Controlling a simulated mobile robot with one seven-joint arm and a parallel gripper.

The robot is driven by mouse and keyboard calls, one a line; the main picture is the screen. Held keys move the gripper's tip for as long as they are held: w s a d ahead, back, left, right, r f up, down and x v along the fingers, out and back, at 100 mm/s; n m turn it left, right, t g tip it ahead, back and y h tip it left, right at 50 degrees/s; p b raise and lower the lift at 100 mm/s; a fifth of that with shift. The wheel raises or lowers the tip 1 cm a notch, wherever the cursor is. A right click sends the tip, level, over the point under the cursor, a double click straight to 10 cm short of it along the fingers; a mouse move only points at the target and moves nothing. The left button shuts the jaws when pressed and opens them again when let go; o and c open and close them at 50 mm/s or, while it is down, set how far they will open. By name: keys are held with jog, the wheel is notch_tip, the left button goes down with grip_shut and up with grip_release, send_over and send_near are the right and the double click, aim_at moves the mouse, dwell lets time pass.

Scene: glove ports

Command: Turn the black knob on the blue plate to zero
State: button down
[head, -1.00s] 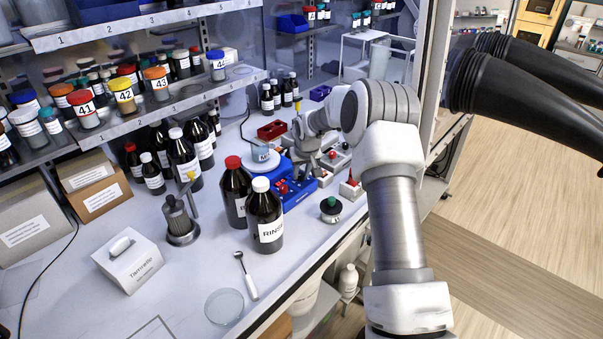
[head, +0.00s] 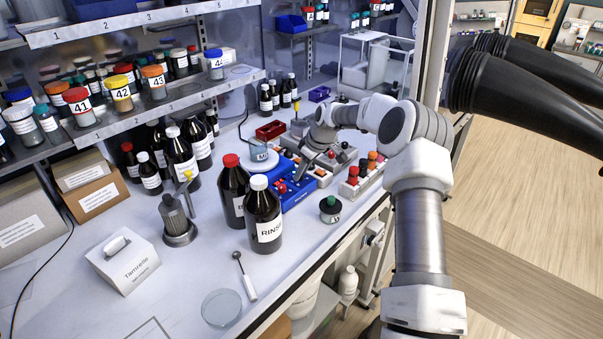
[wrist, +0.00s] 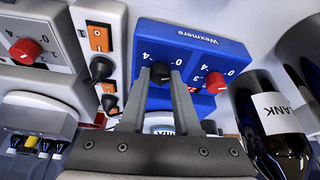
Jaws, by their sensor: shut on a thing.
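The knob's pointer is too small and covered to read. In the head view the blue plate (head: 297,197) sits on the bench behind the dark bottles, and my gripper reaches down to it from the right; the black knob cannot be made out there.
A brown RINSE bottle (head: 264,218) and a red-capped bottle (head: 232,190) stand close to the plate's left.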

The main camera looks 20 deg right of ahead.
jog(key=shift+n, duration=0.5)
jog(key=c, duration=0.6)
grip_release()
jog(key=v, duration=0.8)
jog(key=b+v, duration=0.1)
jog(key=v, duration=0.8)
jog(key=shift+w+d+r+b, duration=0.15)
jog(key=shift+d+r+b, duration=0.05)
jog(key=shift+d+b, duration=0.1)
